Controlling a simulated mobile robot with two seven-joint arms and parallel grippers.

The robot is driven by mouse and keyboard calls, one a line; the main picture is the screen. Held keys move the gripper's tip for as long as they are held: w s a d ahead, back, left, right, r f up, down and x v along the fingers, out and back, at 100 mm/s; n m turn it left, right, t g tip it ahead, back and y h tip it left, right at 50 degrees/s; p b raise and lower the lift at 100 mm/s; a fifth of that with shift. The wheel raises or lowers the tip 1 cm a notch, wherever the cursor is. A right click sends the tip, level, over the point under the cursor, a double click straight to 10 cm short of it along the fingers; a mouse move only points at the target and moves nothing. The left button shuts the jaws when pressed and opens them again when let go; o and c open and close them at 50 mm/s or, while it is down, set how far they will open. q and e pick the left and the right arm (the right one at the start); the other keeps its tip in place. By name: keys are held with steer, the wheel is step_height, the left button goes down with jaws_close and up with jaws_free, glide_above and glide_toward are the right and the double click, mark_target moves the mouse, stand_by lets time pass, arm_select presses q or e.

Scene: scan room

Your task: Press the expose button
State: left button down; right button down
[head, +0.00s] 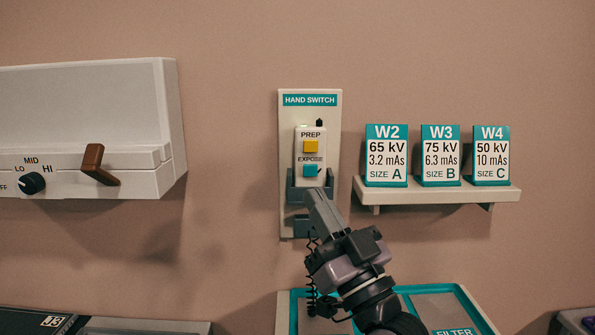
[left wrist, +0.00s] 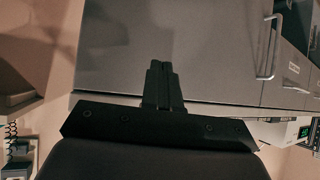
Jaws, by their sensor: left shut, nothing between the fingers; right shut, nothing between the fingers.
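The hand switch (head: 300,144) hangs upright in a dark cradle on a pale wall plate (head: 289,128) headed HAND SWITCH. It has a yellow PREP button (head: 311,146) above a blue-teal EXPOSE button (head: 311,171). My right gripper (head: 318,192) is shut and empty. Its fingertips are just below the EXPOSE button in the head view; whether they touch the switch I cannot tell. My left gripper (left wrist: 159,68) shows in the left wrist view, shut and empty, away from the switch and in front of a grey cabinet.
A shelf (head: 440,194) to the right holds three cards, W2, W3 and W4. A white unit (head: 90,115) with a dark knob (head: 32,183) and brown lever (head: 97,163) is at left. A teal-edged tray (head: 470,302) lies below. The grey cabinet (left wrist: 200,50) fills much of the left wrist view.

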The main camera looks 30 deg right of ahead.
mark_target(310, 170)
steer(key=shift+s+r, duration=0.1)
steer(key=shift+r, duration=0.05)
steer(key=shift+d, duration=0.1)
steer(key=w+d+b, duration=0.1)
steer(key=w+d, duration=0.3)
steer(key=w, duration=0.3)
steer(key=shift+w+d, duration=0.25)
steer(key=shift+w, duration=0.05)
stand_by(2.1)
steer(key=shift+w+d, duration=0.2)
steer(key=shift+w, duration=0.15)
steer(key=shift+w+d, duration=0.25)
steer(key=shift+w, duration=0.15)
stand_by(0.8)
steer(key=shift+s, duration=0.1)
steer(key=shift+s+a, duration=0.45)
steer(key=shift+s, duration=0.2)
